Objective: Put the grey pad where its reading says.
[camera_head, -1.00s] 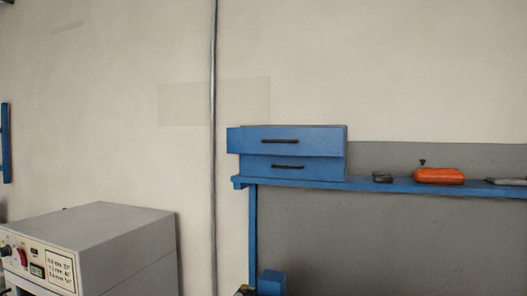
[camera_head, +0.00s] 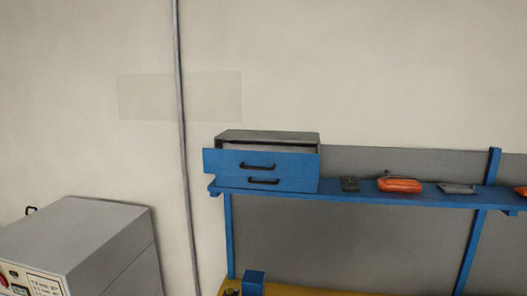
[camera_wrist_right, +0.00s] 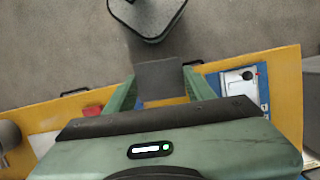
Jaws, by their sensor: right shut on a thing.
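In the right wrist view, my right gripper (camera_wrist_right: 160,88) is shut on a dark grey flat pad (camera_wrist_right: 158,77). The pad sits between its two green fingers and stands out past the tips. No reading can be made out on the pad's visible face. A grey machine (camera_head: 75,240) with a control panel (camera_head: 28,283) is at the lower left of the head view; its printed text is too small to read. A blue two-drawer unit (camera_head: 290,160) stands on a shelf, its upper drawer pulled partly out. My left gripper is out of view.
Grey floor is beyond.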

